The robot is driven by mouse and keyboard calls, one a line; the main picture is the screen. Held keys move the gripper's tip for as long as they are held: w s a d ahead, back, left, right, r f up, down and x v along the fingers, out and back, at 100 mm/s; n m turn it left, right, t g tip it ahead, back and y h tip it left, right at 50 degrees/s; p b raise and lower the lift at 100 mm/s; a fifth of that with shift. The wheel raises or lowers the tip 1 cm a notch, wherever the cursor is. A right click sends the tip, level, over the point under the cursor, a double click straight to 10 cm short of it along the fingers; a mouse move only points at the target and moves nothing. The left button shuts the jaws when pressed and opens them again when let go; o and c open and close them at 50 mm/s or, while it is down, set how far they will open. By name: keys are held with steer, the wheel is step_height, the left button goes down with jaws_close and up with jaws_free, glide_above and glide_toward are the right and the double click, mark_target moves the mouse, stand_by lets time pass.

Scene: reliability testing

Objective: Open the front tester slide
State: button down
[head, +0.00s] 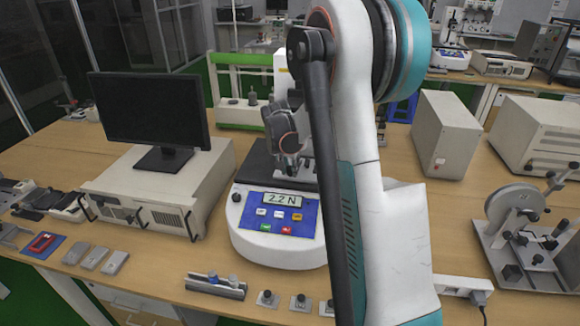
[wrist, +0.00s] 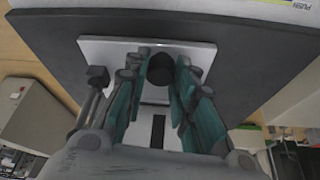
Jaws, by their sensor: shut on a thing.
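The tester (head: 275,250) is a white rounded machine with a blue front panel, a display reading 2.2 N and several coloured buttons. It stands mid-table with a dark plate (head: 255,165) on top. My gripper (head: 289,165) points down over that plate, partly hidden by my arm. In the wrist view, the teal fingers of my gripper (wrist: 162,78) are closed around a dark round knob (wrist: 161,66). The knob sits on a pale metal slide plate (wrist: 98,48) with a dark slot, against a dark surface. How far the slide is open cannot be told.
A monitor (head: 150,108) on a beige case (head: 165,195) stands left of the tester. A grey box (head: 443,135) and a wheeled metal device (head: 520,215) are at the right.

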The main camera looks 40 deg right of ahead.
steer(key=s+a, duration=0.5)
steer(key=a, duration=0.1)
steer(key=shift+s, duration=0.15)
steer(key=c, duration=1.3)
jaws_free()
steer(key=shift+r, duration=0.15)
steer(key=v, duration=1.1)
steer(key=shift+a+r, duration=0.1)
steer(key=shift+r, duration=0.3)
